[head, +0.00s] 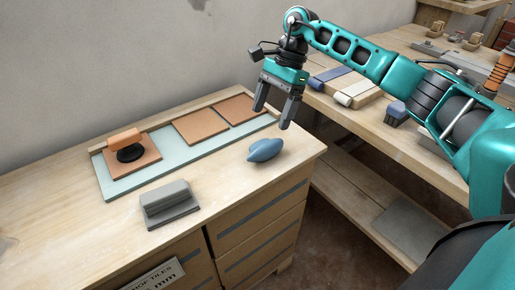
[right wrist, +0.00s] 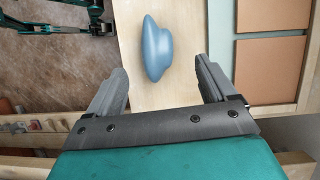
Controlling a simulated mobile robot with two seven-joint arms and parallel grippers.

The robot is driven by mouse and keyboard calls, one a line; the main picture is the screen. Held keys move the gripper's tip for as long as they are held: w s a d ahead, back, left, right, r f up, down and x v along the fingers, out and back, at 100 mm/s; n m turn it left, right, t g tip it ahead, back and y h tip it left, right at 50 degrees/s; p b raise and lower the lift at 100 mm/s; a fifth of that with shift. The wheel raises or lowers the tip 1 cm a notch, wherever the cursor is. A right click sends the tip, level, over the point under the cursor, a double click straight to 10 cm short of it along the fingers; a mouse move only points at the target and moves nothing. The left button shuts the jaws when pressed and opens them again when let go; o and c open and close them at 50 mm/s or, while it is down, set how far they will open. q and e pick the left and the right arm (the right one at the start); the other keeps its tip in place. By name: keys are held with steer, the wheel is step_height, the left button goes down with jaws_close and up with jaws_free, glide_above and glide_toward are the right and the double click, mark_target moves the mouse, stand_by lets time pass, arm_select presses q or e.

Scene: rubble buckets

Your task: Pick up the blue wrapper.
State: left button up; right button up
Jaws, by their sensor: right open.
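The blue wrapper (head: 265,150) is a smooth, rounded blue shape with pointed ends. It lies on the wooden bench top near its right end, apart from the tiles. My right gripper (head: 272,117) is open and empty above and behind it, fingers pointing down. In the right wrist view the wrapper (right wrist: 157,48) shows whole, ahead of the fingertips and between the lines of the two open fingers (right wrist: 160,72). Nothing touches it.
A pale blue board (head: 185,155) with terracotta tiles (head: 201,126) lies behind the wrapper. An orange-handled tool (head: 127,144) stands on the left tile. A grey float (head: 169,204) sits near the front edge. A second bench (head: 340,114) with tools stands to the right, across a gap.

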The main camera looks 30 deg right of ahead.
mark_target(265, 142)
steer(key=x, duration=0.4)
steer(key=shift+a+f, duration=0.15)
steer(key=shift+f, duration=0.15)
steer(key=x, duration=0.5)
steer(key=shift+s+d+f+b, duration=0.25)
steer(key=shift+s+b, duration=0.1)
steer(key=shift+b, duration=0.05)
steer(key=c, duration=1.1)
steer(key=shift+r, duration=0.15)
